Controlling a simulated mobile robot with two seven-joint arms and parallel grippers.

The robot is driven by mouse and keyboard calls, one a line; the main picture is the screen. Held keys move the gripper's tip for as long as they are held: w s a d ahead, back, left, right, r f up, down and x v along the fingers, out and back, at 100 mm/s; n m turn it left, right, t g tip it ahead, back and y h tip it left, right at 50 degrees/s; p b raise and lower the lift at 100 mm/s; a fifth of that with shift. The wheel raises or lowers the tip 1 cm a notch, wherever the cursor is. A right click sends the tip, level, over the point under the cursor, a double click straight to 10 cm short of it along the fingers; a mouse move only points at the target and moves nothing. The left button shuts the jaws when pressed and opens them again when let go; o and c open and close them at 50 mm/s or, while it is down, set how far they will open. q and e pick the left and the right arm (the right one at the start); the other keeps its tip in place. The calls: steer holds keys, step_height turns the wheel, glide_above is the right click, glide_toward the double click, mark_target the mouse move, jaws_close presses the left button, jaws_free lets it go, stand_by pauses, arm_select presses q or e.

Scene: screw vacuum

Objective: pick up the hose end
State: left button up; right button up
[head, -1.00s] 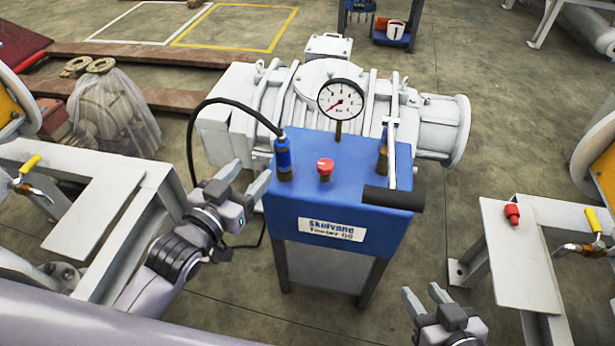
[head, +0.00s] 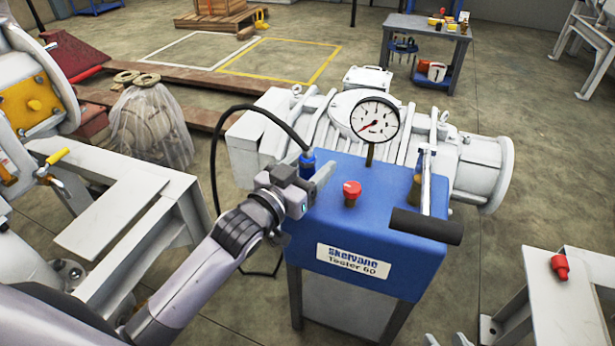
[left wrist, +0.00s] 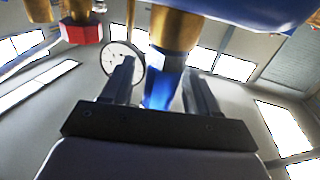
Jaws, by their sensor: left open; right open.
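The hose end is a blue connector (head: 307,158) on a black hose (head: 222,128), standing at the back left of the blue tester box (head: 400,263). My left gripper (head: 318,183) is in front of it and hides its lower part. In the left wrist view the blue connector (left wrist: 163,88) shows between the two open fingers (left wrist: 160,88), below a brass fitting (left wrist: 177,28). I cannot tell whether either finger touches it. Only a grey tip of my right gripper (head: 432,341) shows at the bottom edge.

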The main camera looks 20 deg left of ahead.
arm_select(q)
steer(key=shift+w+d, duration=0.2)
steer(key=shift+w, duration=0.35)
steer(key=shift+c, duration=0.2)
jaws_close()
steer(key=shift+r, duration=0.1)
